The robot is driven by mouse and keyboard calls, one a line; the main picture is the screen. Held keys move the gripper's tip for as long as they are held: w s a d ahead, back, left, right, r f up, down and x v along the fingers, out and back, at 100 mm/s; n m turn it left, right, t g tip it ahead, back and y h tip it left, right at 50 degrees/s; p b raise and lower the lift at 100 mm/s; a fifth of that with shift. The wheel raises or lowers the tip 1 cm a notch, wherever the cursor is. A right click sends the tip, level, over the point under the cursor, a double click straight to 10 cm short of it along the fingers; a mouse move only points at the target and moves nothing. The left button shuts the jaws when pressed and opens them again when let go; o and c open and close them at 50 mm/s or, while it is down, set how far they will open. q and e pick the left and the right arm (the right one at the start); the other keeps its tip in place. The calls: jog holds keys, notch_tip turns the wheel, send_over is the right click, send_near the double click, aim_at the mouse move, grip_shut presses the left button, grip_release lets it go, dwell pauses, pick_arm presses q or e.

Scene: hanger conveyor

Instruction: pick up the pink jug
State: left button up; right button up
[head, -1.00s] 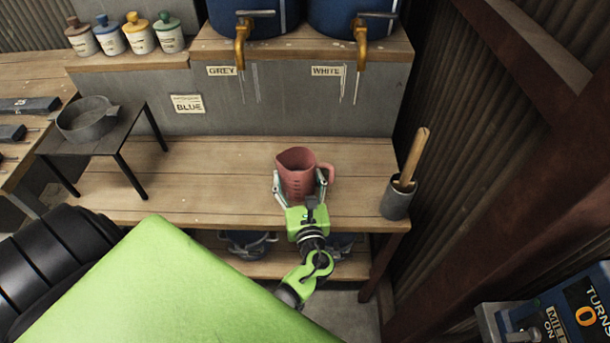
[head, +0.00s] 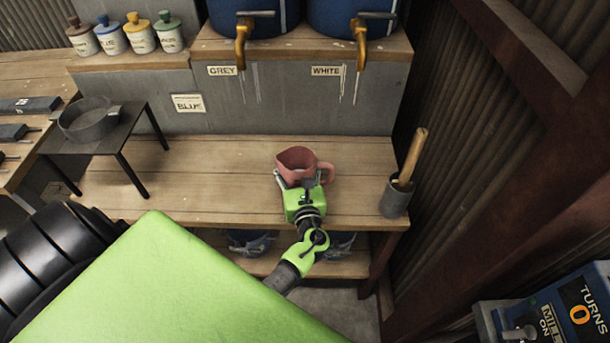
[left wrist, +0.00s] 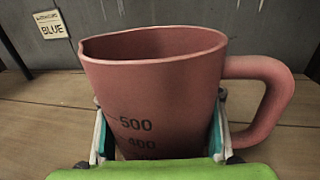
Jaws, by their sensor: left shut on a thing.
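The pink jug (head: 296,160) stands upright at the wooden bench, its handle to the right. My left gripper (head: 305,184) is shut on the jug's body from the near side. In the left wrist view the jug (left wrist: 160,90) fills the middle, with dark measuring marks on its wall and the gripper's fingers (left wrist: 161,135) on both sides of it. The jug's base is hidden behind the gripper, so I cannot tell whether it touches the bench. My right gripper is not in view.
The bench (head: 230,170) is clear left of the jug. A grey pot (head: 396,198) with a wooden-handled tool stands at the right end. A small dark table (head: 130,125) holds a round pan (head: 88,122) at the left. Brass taps (head: 242,45) hang above the back ledge.

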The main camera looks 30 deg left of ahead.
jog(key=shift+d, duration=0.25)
pick_arm(q)
jog(key=shift+r, duration=0.1)
